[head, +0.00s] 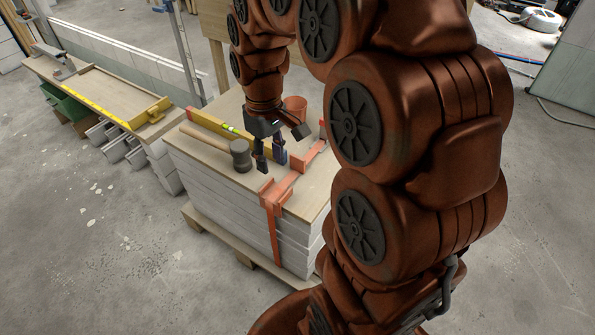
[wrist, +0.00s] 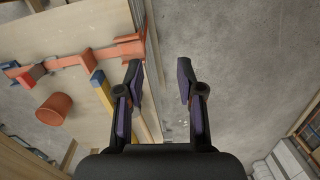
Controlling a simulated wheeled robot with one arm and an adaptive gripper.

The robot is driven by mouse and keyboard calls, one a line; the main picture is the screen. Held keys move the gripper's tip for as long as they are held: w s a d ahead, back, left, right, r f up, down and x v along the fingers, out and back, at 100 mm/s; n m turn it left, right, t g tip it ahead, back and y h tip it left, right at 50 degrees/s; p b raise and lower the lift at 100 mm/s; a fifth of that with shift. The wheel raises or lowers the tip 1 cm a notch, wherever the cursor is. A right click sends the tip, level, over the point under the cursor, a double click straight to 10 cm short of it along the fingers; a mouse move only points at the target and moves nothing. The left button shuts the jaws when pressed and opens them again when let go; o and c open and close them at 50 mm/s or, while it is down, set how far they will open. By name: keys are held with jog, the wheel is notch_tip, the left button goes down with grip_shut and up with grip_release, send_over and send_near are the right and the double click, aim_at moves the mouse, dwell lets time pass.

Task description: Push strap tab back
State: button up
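An orange strap (head: 289,184) runs across the top of a stack of boards (head: 225,195) and down its near side, over an orange corner piece (head: 272,196). In the wrist view the strap (wrist: 75,61) crosses the upper left, with a red and grey buckle-like part (wrist: 30,76) on it. I cannot tell which part is the tab. My gripper (head: 281,147) is above the stack, beside the strap.
A mallet (head: 240,155), a yellow level (head: 215,124) with a blue end and an orange cup (head: 295,106) are on the stack. The stack stands on a wooden pallet (head: 218,236). A bench (head: 92,90) is at left. Floor (head: 120,270) in front is clear.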

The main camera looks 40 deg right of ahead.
jog(key=w+d+f+b, duration=0.5)
jog(key=w+d+f, duration=0.2)
jog(key=f, duration=0.1)
jog(key=n+b, duration=0.1)
jog(key=b, duration=0.3)
send_over(298, 157)
jog(key=shift+t, duration=0.4)
notch_tip(298, 157, down, 8)
jog(key=shift+w, duration=0.1)
jog(key=shift+f+b, duration=0.35)
jog(key=shift+f, duration=3.5)
grip_shut()
